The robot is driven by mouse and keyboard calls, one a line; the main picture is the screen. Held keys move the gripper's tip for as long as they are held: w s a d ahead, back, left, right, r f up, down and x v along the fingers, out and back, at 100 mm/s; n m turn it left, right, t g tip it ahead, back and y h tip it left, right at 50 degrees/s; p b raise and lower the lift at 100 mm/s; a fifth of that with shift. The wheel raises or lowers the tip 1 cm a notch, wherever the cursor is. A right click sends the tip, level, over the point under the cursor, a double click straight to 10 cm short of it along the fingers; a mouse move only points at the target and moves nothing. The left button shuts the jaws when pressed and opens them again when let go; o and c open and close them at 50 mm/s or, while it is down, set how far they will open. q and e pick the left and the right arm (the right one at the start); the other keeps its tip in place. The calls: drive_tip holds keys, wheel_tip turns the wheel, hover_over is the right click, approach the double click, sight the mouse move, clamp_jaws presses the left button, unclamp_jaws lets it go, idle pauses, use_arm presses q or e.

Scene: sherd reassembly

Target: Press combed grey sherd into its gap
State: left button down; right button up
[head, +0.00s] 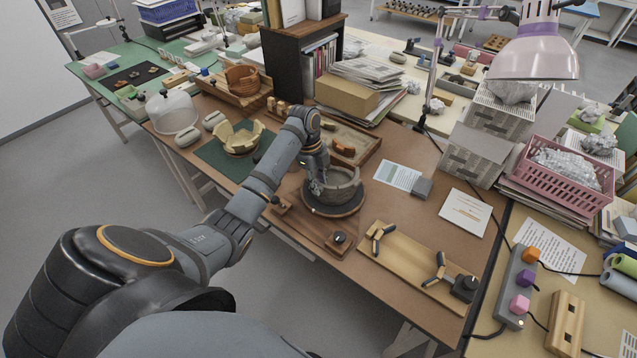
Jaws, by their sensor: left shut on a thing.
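A grey pot (345,192) with an open top stands on a dark round turntable (353,209) near the front of the brown table. My left arm reaches in from the left, and my left gripper (316,188) points down at the pot's left side. It is shut on the combed grey sherd, at the pot's wall. The gripper hides most of the sherd and the gap. I cannot tell whether the sherd is seated or only touching the wall. My right gripper is not in view.
A wooden tray (372,137) with orange-brown sherds lies behind the pot. A cream pot (238,140) stands on a green mat (212,156) to the left. A wooden board with black knobs (405,256) lies front right. A grey block (422,188) and papers lie right of the pot.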

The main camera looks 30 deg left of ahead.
use_arm(q)
drive_tip(key=shift+p, duration=0.35)
idle(1.0)
drive_tip(key=shift+f, duration=0.1)
drive_tip(key=c, duration=1.1)
unclamp_jaws()
drive_tip(key=r, duration=0.3)
drive_tip(key=a+r, duration=0.1)
drive_tip(key=r, duration=0.3)
drive_tip(key=shift+a+r, duration=0.2)
